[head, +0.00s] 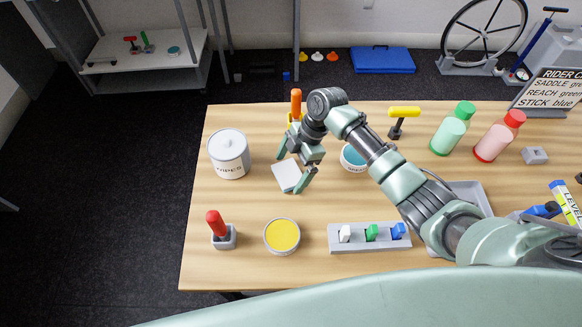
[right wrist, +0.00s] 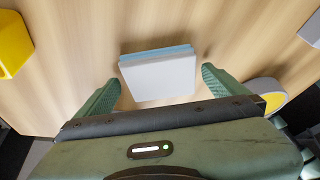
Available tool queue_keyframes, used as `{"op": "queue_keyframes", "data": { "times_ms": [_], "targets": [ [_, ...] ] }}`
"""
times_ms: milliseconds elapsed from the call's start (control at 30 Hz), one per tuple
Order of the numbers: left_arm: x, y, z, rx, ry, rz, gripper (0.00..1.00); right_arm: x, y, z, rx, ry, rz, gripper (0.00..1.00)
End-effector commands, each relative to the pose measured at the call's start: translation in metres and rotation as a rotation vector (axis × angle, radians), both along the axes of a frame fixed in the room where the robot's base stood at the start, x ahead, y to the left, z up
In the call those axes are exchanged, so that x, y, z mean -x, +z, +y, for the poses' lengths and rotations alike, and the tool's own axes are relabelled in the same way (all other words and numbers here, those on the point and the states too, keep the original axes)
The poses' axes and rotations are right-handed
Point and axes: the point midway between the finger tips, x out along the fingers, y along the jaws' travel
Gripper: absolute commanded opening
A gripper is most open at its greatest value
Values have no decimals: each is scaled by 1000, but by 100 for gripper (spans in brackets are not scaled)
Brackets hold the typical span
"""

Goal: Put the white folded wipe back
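The white folded wipe (head: 286,175) lies on the wooden table, right of the lidded white WIPES tub (head: 229,158). In the right wrist view the wipe (right wrist: 157,78) is a pale square with a light blue layer along its far edge. My right gripper (head: 293,166) is open, with its green fingers spread near the wipe. In the right wrist view the fingertips stand to the left and right of the wipe, with a gap on each side. I cannot tell their exact height above the table. My left gripper is not in view.
A red-handled tool in a grey block (head: 222,238), a yellow-topped round tin (head: 282,236) and a grey rack with coloured pieces (head: 370,246) stand nearer me. A yellow holder with an orange handle (head: 296,105) is behind. Table between tub and wipe is clear.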

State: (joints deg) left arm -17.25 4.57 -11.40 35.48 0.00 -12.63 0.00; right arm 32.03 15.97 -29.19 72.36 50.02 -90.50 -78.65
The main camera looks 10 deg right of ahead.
Motion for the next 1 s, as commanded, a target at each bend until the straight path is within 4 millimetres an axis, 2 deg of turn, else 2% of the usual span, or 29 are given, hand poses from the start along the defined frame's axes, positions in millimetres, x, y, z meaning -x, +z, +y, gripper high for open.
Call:
{"op": "queue_keyframes", "data": {
  "times_ms": [267,367,700,833,1000],
  "targets": [
    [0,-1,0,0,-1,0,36,-2,7,-3,0,-1,-4,100],
    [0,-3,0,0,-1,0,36,-3,20,-8,-1,0,-5,100],
    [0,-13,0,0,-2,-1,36,-8,85,-35,0,0,-5,100],
    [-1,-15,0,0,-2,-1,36,-9,102,-42,-2,0,-3,100],
    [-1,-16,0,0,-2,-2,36,-9,111,-46,0,-1,-2,100]
  ]
}}
